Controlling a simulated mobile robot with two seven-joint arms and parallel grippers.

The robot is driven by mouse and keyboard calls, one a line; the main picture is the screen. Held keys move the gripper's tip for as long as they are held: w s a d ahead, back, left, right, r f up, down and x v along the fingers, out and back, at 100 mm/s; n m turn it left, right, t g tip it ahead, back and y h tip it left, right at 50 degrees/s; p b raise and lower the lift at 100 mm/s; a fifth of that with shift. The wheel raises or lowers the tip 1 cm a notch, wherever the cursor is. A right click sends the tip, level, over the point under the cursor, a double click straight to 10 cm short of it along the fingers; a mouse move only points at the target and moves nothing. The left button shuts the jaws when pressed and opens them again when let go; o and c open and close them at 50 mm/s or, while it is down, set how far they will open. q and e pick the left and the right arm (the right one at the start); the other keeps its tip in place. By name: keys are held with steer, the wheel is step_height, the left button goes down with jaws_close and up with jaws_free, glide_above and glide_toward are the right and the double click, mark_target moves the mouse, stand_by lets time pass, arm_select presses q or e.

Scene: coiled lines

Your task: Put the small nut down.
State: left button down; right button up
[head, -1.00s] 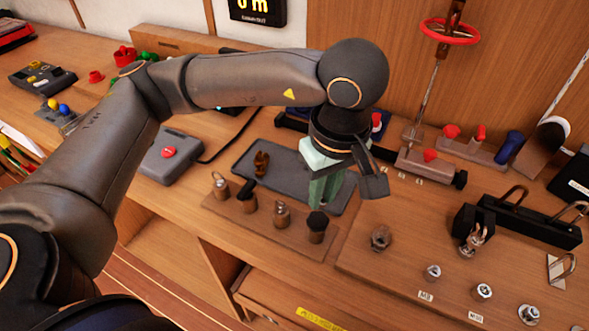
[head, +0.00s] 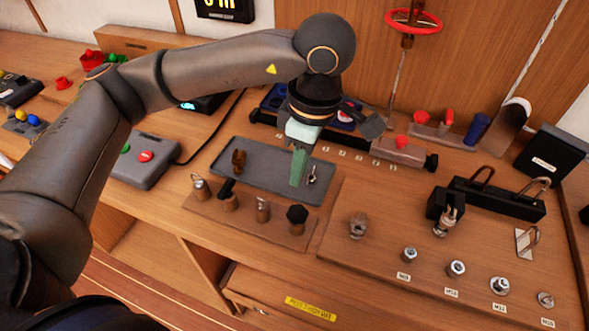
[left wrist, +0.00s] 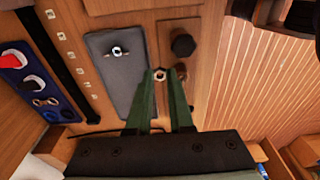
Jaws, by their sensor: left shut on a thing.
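The small nut (left wrist: 159,74) is a pale metal ring between the tips of my left gripper's green fingers in the left wrist view. My left gripper (head: 298,182) is shut on it and points down in the head view, where its tips appear in front of the right part of the grey tray (head: 265,188). The nut cannot be made out in the head view. I cannot tell its exact height above the surface. The tray also shows in the left wrist view (left wrist: 115,78), left of the fingertips. My right gripper is not in view.
A small silver piece (head: 313,175) and a brown piece (head: 238,161) lie on the tray. A wooden strip with several upright pegs (head: 245,221) stands in front. Several labelled nuts or bolts (head: 456,269) stand at right, beyond a brown hex piece (head: 357,226). Wood between is bare.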

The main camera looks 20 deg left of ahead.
arm_select(q)
steer(key=w+a+f, duration=0.1)
steer(key=w+f, duration=0.1)
steer(key=w+a+f, duration=0.1)
steer(key=w+f, duration=0.1)
steer(key=w+a+f, duration=0.1)
steer(key=w+f, duration=0.1)
steer(key=shift+f, duration=0.25)
steer(key=shift+f+p, duration=0.55)
steer(key=shift+f, duration=1.05)
steer(key=shift+f, duration=0.2)
steer(key=c, duration=0.8)
jaws_free()
steer(key=shift+r, duration=0.15)
steer(key=r, duration=0.4)
steer(key=d+r, duration=0.1)
steer(key=r, duration=0.3)
steer(key=r+b, duration=0.1)
steer(key=r, duration=0.3)
steer(key=shift+d, duration=0.25)
